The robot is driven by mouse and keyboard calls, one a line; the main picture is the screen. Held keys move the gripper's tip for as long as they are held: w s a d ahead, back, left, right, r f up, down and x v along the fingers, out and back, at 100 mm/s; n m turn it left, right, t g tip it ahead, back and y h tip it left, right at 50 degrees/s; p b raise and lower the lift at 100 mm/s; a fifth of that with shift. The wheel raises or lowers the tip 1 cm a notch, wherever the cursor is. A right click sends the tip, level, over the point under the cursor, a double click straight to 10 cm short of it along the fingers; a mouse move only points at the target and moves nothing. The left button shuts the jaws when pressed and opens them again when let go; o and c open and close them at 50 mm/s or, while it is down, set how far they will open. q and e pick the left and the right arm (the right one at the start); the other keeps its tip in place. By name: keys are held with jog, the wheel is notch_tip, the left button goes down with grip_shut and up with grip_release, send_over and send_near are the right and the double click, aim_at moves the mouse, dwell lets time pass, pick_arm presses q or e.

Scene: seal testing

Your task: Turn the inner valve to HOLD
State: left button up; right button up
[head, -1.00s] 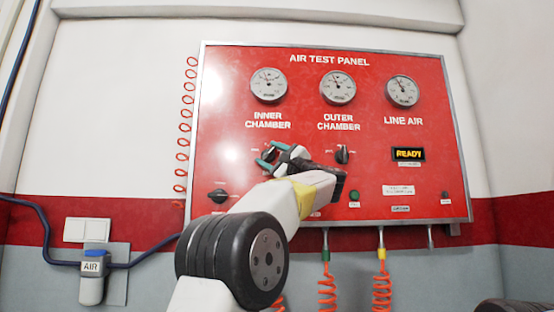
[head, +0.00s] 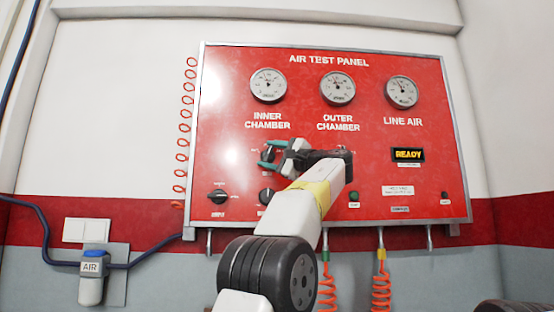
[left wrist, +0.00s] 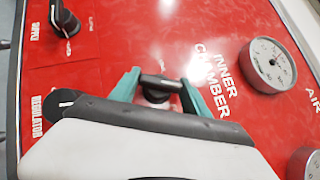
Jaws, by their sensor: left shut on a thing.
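The inner valve is a small black knob (left wrist: 157,88) on the red panel below the INNER CHAMBER label. In the left wrist view it sits between the two green fingertips of my left gripper, which is shut on it. In the head view my left gripper (head: 267,157) covers most of the valve, and the marks around it are too small or hidden to read. The inner chamber gauge (head: 268,85) is above it and also shows in the left wrist view (left wrist: 269,65). My right gripper is not in view.
The red air test panel (head: 225,120) has a knob at lower left (head: 218,197) and another below the inner valve (head: 267,195). My wrist hides the outer valve. A display (head: 408,154) reads READY. Orange coiled hoses (head: 381,285) hang below the panel.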

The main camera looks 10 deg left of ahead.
pick_arm(q)
jog(key=o, duration=1.4)
jog(key=shift+d, duration=0.1)
jog(key=v, duration=0.7)
jog(key=shift+s+d+f, duration=0.1)
jog(key=shift+s+d, duration=0.15)
